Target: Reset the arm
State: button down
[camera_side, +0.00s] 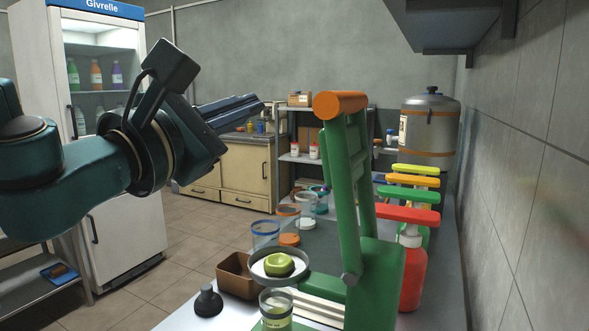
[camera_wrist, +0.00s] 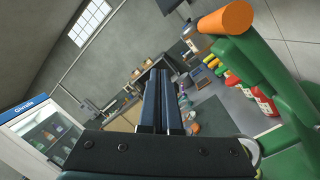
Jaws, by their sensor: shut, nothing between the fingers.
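My gripper (camera_side: 250,106) is at the upper left of the side view, raised above the counter and pointing right. Its two dark blue fingers are together with nothing between them. In the wrist view the shut fingers (camera_wrist: 159,75) point away from the camera. The green press (camera_side: 375,265) stands on the counter to the right of my gripper, apart from it. Its lever with an orange handle (camera_side: 340,104) is upright, and the handle (camera_wrist: 226,18) also shows at the top right of the wrist view. A green piece of fruit (camera_side: 279,264) lies in the round metal dish of the press.
A glass (camera_side: 276,310) stands below the dish. A brown box (camera_side: 237,275) and a black plunger-like object (camera_side: 208,301) are left of it. Red and other coloured bottles (camera_side: 412,270) line the wall side. A fridge (camera_side: 103,225) stands at the left. The air around my gripper is clear.

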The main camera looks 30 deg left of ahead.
jog(key=s+a+f+n+g+y, duration=0.2)
jog(key=a+f+n+g+y, duration=0.15)
jog(key=a+n, duration=0.45)
jog(key=s+a+f+n+g+y, duration=0.2)
jog(key=a+f+n+y, duration=0.25)
jog(key=a, duration=0.45)
jog(key=s+a+f+n+g+h, duration=0.2)
jog(key=s+a+f+n+g, duration=0.25)
jog(key=s+f+n, duration=0.7)
jog(key=s+d+f+n+g+h, duration=0.2)
jog(key=d+n, duration=0.3)
jog(key=n, duration=0.5)
jog(key=s+d+f+n+g+h, duration=0.2)
jog(key=d+n, duration=0.3)
jog(key=n, duration=0.6)
jog(key=shift+s+f+n+h, duration=0.3)
jog(key=shift+s+f+h, duration=0.05)
jog(key=shift+f+h, duration=0.45)
